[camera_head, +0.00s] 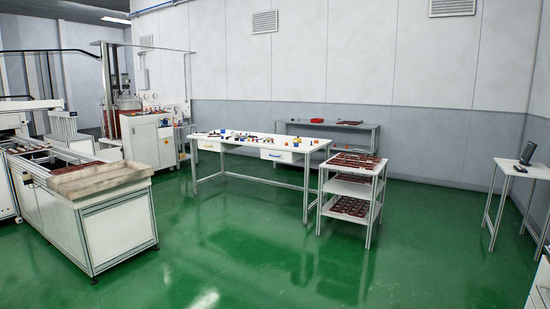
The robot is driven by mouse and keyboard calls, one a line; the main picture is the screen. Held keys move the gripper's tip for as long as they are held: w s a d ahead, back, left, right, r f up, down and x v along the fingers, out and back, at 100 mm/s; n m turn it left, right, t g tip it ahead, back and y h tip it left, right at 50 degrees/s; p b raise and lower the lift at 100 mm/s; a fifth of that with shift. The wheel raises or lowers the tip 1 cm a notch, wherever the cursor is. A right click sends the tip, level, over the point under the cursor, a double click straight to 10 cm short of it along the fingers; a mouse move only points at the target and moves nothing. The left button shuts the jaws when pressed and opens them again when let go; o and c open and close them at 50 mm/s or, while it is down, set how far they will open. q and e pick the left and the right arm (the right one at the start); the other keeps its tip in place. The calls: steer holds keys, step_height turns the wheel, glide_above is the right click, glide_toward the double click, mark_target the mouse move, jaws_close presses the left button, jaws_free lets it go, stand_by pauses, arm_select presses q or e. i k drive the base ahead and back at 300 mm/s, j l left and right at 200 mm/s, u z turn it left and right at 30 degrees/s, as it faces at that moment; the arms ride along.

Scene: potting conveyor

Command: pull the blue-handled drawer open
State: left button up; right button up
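The blue-handled drawer (284,156) hangs under the right part of a white-topped workbench (255,144) in the middle distance. Its white front looks shut, with a small blue handle (279,155) on it. A second drawer (211,146) with a yellowish handle hangs under the left part of the same bench. Neither of my grippers shows in the head view, and nothing touches the drawer.
A shelf cart (347,184) with brown trays stands close right of the bench. A conveyor machine (95,215) fills the left. A small table (521,170) with a screen stands at right. Green floor (240,235) is clear in front.

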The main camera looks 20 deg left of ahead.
mark_target(266, 154)
steer(key=i+j+u, duration=0.5)
steer(key=i+u, duration=0.15)
steer(key=i, duration=0.3)
steer(key=i+u, duration=0.4)
steer(key=i, duration=1.95)
steer(key=i+j+z, duration=0.1)
steer(key=i, duration=0.55)
steer(key=i+j+z, duration=0.1)
steer(key=i, duration=0.5)
steer(key=i+j+z, duration=0.1)
steer(key=i, duration=0.5)
